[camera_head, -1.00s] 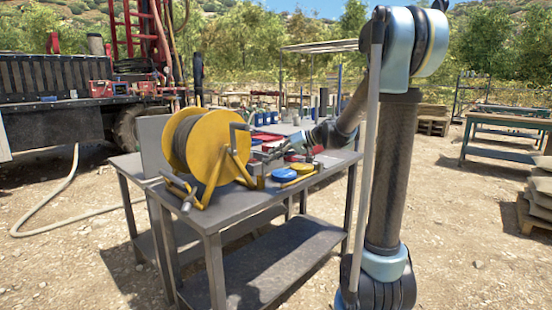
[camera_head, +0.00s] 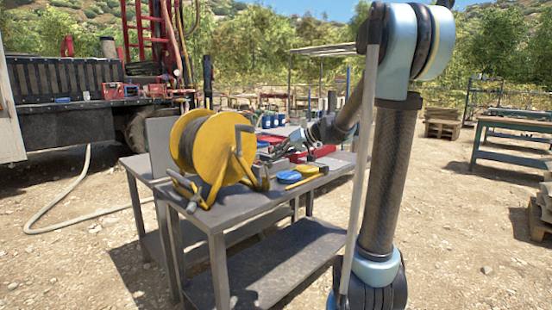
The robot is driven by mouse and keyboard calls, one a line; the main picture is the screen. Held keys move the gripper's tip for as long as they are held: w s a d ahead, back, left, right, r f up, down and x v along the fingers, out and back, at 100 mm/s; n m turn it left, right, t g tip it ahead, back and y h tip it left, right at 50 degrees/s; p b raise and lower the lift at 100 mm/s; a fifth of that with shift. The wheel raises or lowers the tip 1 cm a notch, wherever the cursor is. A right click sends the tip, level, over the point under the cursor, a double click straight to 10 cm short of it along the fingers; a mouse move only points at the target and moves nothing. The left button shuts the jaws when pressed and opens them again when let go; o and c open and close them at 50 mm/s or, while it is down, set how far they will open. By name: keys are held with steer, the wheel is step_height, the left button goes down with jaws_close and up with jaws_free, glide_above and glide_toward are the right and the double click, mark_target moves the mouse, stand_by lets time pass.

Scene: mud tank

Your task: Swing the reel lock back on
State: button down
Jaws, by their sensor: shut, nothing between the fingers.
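The yellow cable reel (camera_head: 212,147) stands in its frame on the grey metal table, left of centre. A dark crank-like handle (camera_head: 244,129) shows at its right side. Yellow frame legs reach down to the tabletop. I cannot make out for certain which small part is the reel lock, or whether it is on or off. My gripper (camera_head: 270,156) is just right of the reel's frame, above the tabletop, pointing left towards it. It is shut and empty. Its fingertips are small and partly lost against the frame, so I cannot tell whether they touch it.
The grey table (camera_head: 240,208) has a lower shelf. A blue round item (camera_head: 289,177) and a yellow-handled tool (camera_head: 307,181) lie on it, below my arm. Red trays (camera_head: 322,151) are behind. Open dirt ground lies right of the table; a green bench (camera_head: 512,140) stands far right.

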steer(key=shift+r, duration=0.15)
steer(key=w+r+v, duration=0.1)
steer(key=w+v, duration=0.1)
steer(key=v, duration=1)
steer(key=shift+d+r, duration=0.25)
steer(key=shift+r, duration=0.15)
steer(key=s+d+f+m+g+h, duration=0.1)
steer(key=s+d+f+m+h, duration=0.2)
steer(key=s+f, duration=1.2)
steer(key=s+d+f+m+g+h, duration=0.1)
steer(key=s+d+f+m+h, duration=0.2)
steer(key=s+d+f+h, duration=0.5)
steer(key=s+d+f, duration=0.1)
steer(key=s+f, duration=0.6)
steer(key=s, duration=0.3)
steer(key=shift+s, duration=0.3)
